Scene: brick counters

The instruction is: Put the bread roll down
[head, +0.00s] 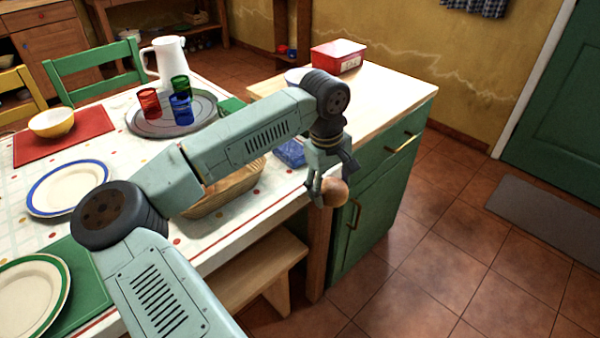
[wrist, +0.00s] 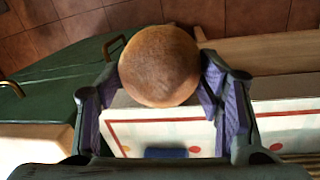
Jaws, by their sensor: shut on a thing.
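The bread roll (head: 334,192) is round and brown. My gripper (head: 316,188) is shut on it and holds it in the air, in front of the green cabinet and just off the table's right corner. In the wrist view the roll (wrist: 160,65) sits between the two fingers of my gripper (wrist: 160,88). Below it in that view are the table's white cloth edge and the green cabinet front. The table (head: 225,232) has a white spotted cloth.
A wooden basket (head: 205,207) stands on the table behind my arm, with a blue item (head: 290,153) near it. Plates, a tray of cups and a white jug (head: 170,62) fill the table's left. The counter (head: 385,88) holds a red box (head: 338,57) and has free room. A bench (head: 262,268) is below.

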